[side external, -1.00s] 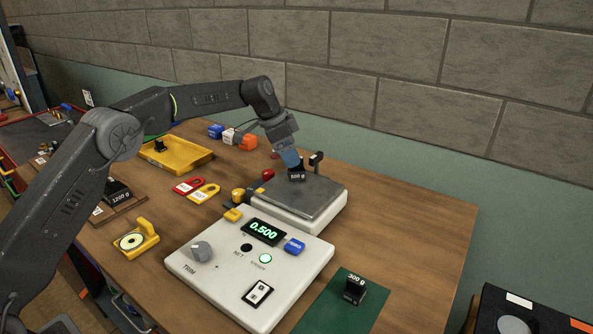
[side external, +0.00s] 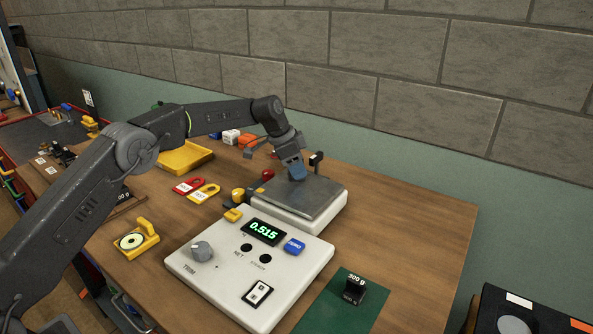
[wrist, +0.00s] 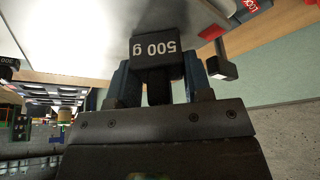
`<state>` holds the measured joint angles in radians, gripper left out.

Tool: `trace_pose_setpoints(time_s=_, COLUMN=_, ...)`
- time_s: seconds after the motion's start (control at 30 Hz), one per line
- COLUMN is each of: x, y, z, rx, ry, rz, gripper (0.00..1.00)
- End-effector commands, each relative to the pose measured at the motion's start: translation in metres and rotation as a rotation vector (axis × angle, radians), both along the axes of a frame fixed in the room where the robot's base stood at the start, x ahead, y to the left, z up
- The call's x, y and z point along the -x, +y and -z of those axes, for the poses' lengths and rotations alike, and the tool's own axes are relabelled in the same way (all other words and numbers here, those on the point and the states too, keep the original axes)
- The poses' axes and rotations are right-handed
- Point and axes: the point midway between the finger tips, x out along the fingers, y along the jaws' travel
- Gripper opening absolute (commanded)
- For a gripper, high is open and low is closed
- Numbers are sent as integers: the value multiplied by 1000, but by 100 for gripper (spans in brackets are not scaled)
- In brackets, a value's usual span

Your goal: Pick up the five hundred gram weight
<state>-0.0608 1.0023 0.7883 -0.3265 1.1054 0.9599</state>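The 500 g weight (wrist: 158,50) is a small black block with white lettering, upside down in the wrist view. It is at the scale's metal pan (side external: 318,197). In the side view my gripper (side external: 296,173) is low over the pan and hides the weight. In the wrist view the blue fingers of my gripper (wrist: 159,88) stand one on each side of the weight, with its narrow stem between them. I cannot tell whether the fingers press on it. The scale display (side external: 264,232) reads 0.515.
A black post (side external: 316,160) stands at the pan's back edge, close to my gripper. Another black weight (side external: 354,291) sits on a green mat (side external: 328,318) at the front right. Red tag (side external: 188,185) and yellow tag (side external: 204,194) lie left of the scale.

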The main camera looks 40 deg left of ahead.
Motion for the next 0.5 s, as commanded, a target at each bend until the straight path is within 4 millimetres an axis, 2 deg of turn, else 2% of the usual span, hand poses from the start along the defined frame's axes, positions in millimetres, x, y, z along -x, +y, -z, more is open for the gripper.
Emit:
trace_pose_setpoints(time_s=0.07, x=0, y=0, z=0, rx=0, ry=0, rz=0, gripper=37)
trace_pose_setpoints(time_s=0.4, x=0, y=0, z=0, rx=1, ry=1, rz=0, gripper=5)
trace_pose_setpoints(time_s=0.5, x=0, y=0, z=-2, rx=1, ry=-3, rz=-1, gripper=0)
